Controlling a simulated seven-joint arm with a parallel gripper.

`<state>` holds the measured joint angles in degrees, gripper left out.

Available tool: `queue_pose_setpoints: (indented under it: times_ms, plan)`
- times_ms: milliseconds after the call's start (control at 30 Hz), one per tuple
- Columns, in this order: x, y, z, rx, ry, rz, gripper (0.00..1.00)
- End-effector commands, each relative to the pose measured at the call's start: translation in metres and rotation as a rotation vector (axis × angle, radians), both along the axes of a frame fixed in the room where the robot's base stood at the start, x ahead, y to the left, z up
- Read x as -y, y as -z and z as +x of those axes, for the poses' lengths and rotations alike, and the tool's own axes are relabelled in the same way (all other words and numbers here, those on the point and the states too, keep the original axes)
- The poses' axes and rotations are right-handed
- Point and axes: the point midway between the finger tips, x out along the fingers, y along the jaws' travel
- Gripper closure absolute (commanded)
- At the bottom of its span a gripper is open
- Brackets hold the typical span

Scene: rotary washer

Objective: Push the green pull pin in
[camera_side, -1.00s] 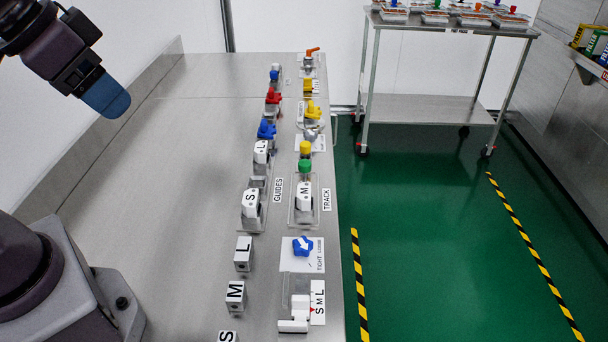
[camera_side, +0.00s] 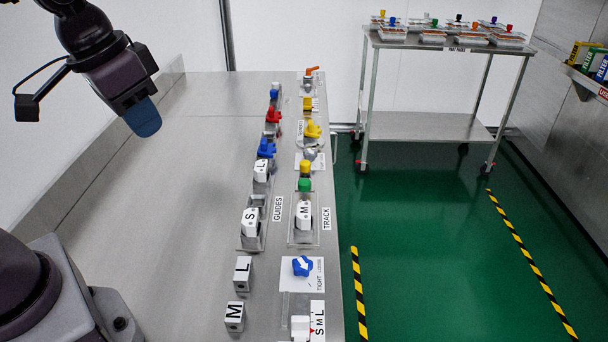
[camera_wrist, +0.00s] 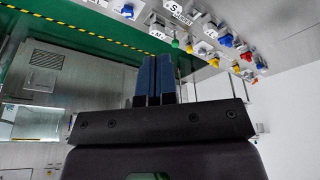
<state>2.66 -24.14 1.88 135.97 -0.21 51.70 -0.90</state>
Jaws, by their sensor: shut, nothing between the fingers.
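The green pull pin (camera_side: 305,185) sits in the right-hand row of fittings on the steel table, just in front of a yellow knob and behind the white M block. In the wrist view the green pin (camera_wrist: 175,43) shows small, beyond my fingertips. My gripper (camera_side: 143,119) is at the upper left in the side view, raised above the table and well left of the pin. In the wrist view its two blue fingers (camera_wrist: 155,57) are together with nothing between them. How far the pin stands out cannot be told.
Red (camera_side: 273,115) and blue (camera_side: 266,148) knobs stand in the left row. A blue dial (camera_side: 302,265) is near the front. The table's left part is clear. A cart (camera_side: 430,125) stands behind.

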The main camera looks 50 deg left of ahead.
Motion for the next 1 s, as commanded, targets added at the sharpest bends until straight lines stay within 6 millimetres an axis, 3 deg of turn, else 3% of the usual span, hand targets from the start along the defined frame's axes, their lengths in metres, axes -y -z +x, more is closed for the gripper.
queue_pose_setpoints:
  times_ms: [267,600,767,900,1000]
  plan:
    - [0.001,0.033,0.1,-0.166,-0.401,-0.074,1.0]
    - [-0.001,0.113,0.221,-0.19,-1.309,-0.142,1.0]
    - [-0.001,0.13,0.261,-0.108,-1.754,-0.228,1.0]
    - [-0.001,0.113,0.281,-0.037,-2.058,-0.353,1.0]
    - [0.0,0.111,0.282,-0.021,-2.202,-0.394,1.0]
